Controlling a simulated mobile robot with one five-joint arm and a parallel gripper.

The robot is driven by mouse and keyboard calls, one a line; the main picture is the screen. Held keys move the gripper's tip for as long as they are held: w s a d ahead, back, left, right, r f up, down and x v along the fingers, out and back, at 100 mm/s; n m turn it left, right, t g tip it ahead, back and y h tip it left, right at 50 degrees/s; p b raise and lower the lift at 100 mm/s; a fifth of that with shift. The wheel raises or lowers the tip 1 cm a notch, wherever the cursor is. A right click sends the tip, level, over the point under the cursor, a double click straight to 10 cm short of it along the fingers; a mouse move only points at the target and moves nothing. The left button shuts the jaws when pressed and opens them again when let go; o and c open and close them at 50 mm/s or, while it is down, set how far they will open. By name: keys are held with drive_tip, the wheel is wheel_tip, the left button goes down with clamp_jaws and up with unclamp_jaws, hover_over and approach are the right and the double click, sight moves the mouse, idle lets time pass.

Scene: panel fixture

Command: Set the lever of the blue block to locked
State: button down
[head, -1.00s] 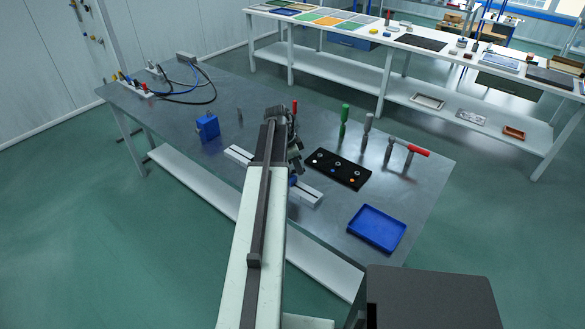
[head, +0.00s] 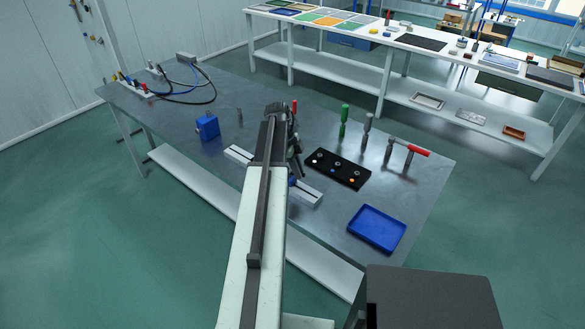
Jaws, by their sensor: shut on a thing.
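A blue block (head: 207,127) stands upright on the grey workbench, left of my arm. A small dark part shows at its top, but I cannot tell a lever or its setting. A second, small blue part (head: 292,181) shows beside my arm at the white slotted rail (head: 305,193), mostly hidden. My gripper (head: 296,160) is over the middle of the bench, right of the blue block and well apart from it, near the rail and the black plate. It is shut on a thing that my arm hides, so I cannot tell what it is.
The black plate (head: 338,169) with small round parts lies right of my gripper. A blue tray (head: 377,229) lies front right. Cables (head: 190,90) lie far left.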

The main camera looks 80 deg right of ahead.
drive_tip(key=shift+w+a+m+y, duration=0.15)
drive_tip(key=shift+a+m+y, duration=0.15)
drive_tip(key=shift+m, duration=0.1)
drive_tip(key=m, duration=0.2)
drive_tip(key=shift+w+a+m+y, duration=0.15)
drive_tip(key=shift+a+m+y, duration=0.15)
drive_tip(key=c, duration=1.8)
unclamp_jaws()
drive_tip(key=shift+a+m, duration=0.1)
drive_tip(key=shift+m, duration=0.2)
drive_tip(key=o, duration=0.4)
wheel_tip(320, 180, up, 7)
drive_tip(key=p, duration=0.7)
